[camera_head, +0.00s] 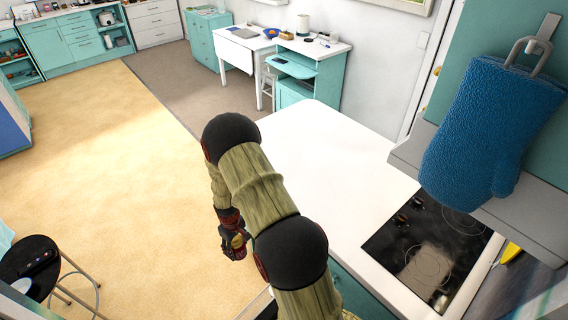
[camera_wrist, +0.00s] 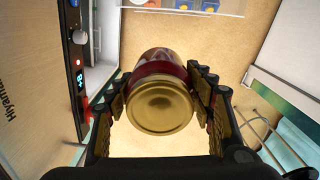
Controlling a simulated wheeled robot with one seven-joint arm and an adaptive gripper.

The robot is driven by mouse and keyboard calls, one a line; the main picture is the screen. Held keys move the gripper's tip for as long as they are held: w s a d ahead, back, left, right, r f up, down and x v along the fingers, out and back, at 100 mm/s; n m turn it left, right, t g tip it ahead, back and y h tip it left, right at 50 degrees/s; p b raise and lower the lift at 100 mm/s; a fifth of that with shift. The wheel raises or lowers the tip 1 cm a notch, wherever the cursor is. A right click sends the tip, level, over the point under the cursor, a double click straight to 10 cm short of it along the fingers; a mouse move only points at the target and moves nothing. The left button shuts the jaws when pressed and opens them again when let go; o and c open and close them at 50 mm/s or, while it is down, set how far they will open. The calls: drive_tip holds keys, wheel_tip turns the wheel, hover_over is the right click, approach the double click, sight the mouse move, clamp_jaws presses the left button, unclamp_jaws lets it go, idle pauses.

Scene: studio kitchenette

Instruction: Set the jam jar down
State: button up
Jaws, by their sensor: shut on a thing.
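The jam jar (camera_wrist: 160,105) is in my gripper (camera_wrist: 163,88), its gold lid facing the wrist camera and its dark red body beyond the lid. The fingers are shut on it from both sides. In the head view my gripper (camera_head: 236,243) hangs beyond the left edge of the white counter, over the pale floor side. The jar's gold lid (camera_head: 238,241) shows there only as a small patch between the fingers; most of the jar is hidden.
The white counter (camera_head: 325,160) is bare where visible; my arm covers part of it. A black cooktop (camera_head: 425,250) is set into its right end. A blue oven mitt (camera_head: 495,130) hangs above. A black stool (camera_head: 30,265) stands lower left. A control panel (camera_wrist: 78,75) shows at left in the wrist view.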

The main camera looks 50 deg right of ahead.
drive_tip(key=s+d+r+p, duration=0.2)
drive_tip(key=d+r+p, duration=0.3)
drive_tip(key=d+r, duration=0.95)
drive_tip(key=s+d+r+p, duration=0.2)
drive_tip(key=d+r+p, duration=0.4)
drive_tip(key=d+r, duration=0.85)
drive_tip(key=shift+m, duration=0.4)
drive_tip(key=w+d+f, duration=0.2)
drive_tip(key=w, duration=0.1)
drive_tip(key=w+d+f+p, duration=0.1)
drive_tip(key=w+d, duration=0.1)
drive_tip(key=w, duration=0.1)
drive_tip(key=w+d+f, duration=0.2)
drive_tip(key=w, duration=0.1)
drive_tip(key=shift+w+d+f, duration=0.2)
drive_tip(key=shift+d+f, duration=0.15)
drive_tip(key=shift+w+d+f+p, duration=0.3)
drive_tip(key=shift+w+f, duration=0.05)
drive_tip(key=shift+f, duration=0.2)
drive_tip(key=shift+f+p, duration=0.4)
drive_tip(key=shift+f, duration=1.15)
